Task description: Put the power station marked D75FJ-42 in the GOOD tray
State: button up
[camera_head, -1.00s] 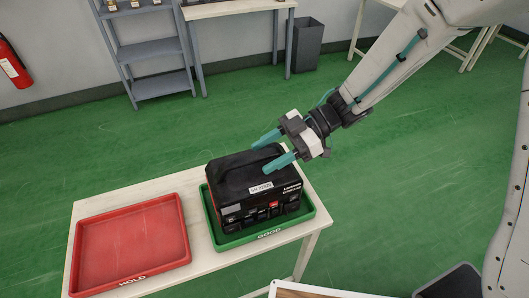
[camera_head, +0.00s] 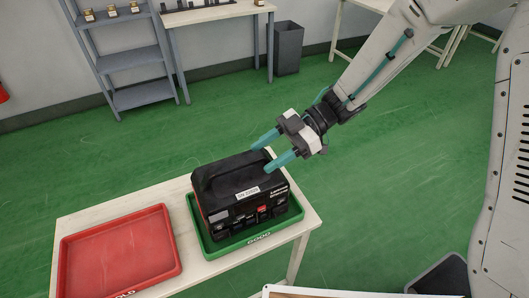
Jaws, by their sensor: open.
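The black power station (camera_head: 240,195) stands upright in the green GOOD tray (camera_head: 262,238) on the table. A white label shows on its upper front edge, but its small print is too blurred to read surely. My gripper (camera_head: 262,154), with teal fingers, is open at the right end of the power station's top. The fingers look apart from the handle, though whether they touch the casing I cannot tell. The far side of the power station is hidden.
The red HOLD tray (camera_head: 120,252) is empty on the left of the pale table (camera_head: 85,221). A grey shelf (camera_head: 125,55) with small items, a workbench (camera_head: 215,14) and a dark bin (camera_head: 288,47) stand at the back wall. The green floor between is clear.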

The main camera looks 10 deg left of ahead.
jog(key=shift+w+d, duration=0.4)
jog(key=shift+d, duration=0.25)
jog(key=shift+w+d, duration=0.4)
jog(key=shift+d, duration=0.2)
jog(key=o, duration=0.6)
jog(key=shift+c, duration=0.2)
jog(key=shift+f, duration=0.1)
